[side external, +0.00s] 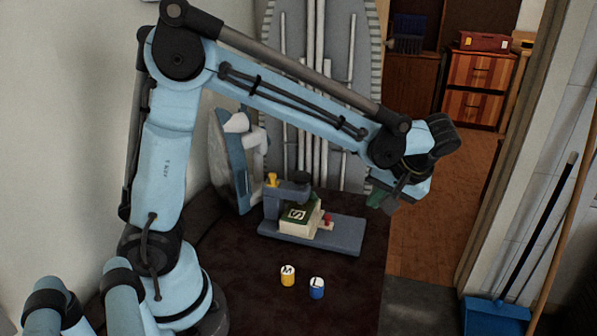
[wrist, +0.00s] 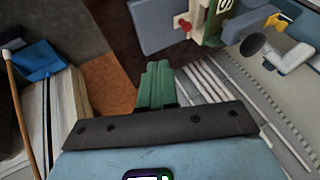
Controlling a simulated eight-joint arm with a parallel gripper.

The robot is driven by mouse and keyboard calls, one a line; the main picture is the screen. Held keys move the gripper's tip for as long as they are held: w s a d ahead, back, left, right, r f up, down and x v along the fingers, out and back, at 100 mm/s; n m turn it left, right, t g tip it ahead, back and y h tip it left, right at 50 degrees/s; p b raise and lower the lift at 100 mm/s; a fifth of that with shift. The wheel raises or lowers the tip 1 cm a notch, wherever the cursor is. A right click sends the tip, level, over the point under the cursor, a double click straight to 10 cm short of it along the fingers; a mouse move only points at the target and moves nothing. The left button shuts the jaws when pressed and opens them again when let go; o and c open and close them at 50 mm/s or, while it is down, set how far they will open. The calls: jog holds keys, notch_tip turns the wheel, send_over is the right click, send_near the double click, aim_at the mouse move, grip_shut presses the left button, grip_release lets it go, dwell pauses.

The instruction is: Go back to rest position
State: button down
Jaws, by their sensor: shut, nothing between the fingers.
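My gripper (side external: 382,201) hangs at the end of the arm at the right, above and past the right edge of the dark table. Its green fingers also show in the wrist view (wrist: 157,82), pressed together with nothing between them. No object is in contact with the gripper.
On the dark table (side external: 350,280) stands a grey device (side external: 345,235) holding a box marked S (side external: 298,222). A yellow cylinder marked M (side external: 287,276) and a blue cylinder marked L (side external: 317,288) stand in front. An iron (side external: 230,165) and ironing board (side external: 372,60) are behind.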

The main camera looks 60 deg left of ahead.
jog(key=s+r+m+t+h, duration=0.1)
jog(key=s+m+t+h, duration=0.5)
jog(key=s, duration=0.4)
jog(key=m+t, duration=0.1)
jog(key=m, duration=0.1)
jog(key=shift+a+m, duration=0.2)
jog(key=shift+m, duration=0.2)
